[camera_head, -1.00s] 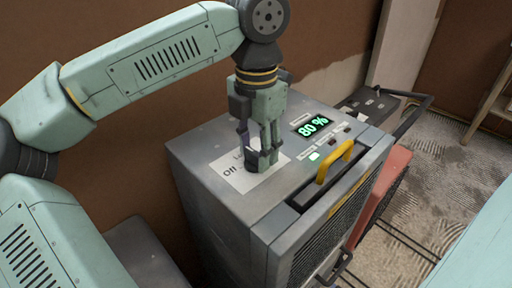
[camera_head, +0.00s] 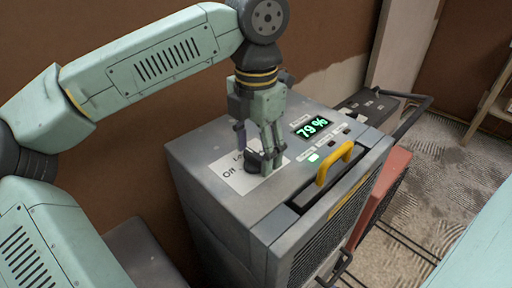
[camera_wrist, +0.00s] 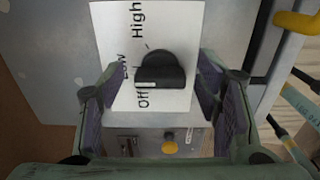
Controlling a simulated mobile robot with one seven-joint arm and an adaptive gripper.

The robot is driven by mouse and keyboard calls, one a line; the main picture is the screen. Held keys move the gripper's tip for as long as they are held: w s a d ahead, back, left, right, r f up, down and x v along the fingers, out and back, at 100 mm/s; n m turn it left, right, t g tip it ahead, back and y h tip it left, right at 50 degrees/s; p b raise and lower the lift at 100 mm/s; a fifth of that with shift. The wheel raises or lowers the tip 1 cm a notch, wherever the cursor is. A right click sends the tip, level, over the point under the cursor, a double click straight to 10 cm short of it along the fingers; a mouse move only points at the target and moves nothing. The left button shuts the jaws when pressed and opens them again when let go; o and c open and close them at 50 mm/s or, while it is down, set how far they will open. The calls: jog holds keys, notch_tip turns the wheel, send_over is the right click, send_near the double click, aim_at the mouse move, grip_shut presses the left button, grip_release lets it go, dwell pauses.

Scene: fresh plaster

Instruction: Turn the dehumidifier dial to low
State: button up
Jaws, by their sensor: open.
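The dehumidifier (camera_head: 222,215) is a grey box with a white label plate (camera_head: 236,178) on top. Its black dial (camera_wrist: 172,72) sits on that plate, with High, Low and Off printed around it in the wrist view. The dial's white mark (camera_wrist: 148,84) is at its left end, between Low and Off; I cannot tell exactly which it points to. My gripper (camera_head: 259,152) is over the dial, which it partly hides in the head view. In the wrist view my gripper (camera_wrist: 158,98) is open, one finger either side of the dial, with visible gaps.
A green display (camera_head: 314,128) reads 79 %, with a lit green indicator (camera_head: 313,157) below it. A yellow handle (camera_head: 334,164) stands up near the front edge. A brown wall is behind the unit; a red item (camera_head: 393,172) and a dark frame are to the right.

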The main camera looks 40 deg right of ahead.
aim_at(256, 152)
notch_tip(256, 152, up, 12)
dwell(0.7)
dwell(0.5)
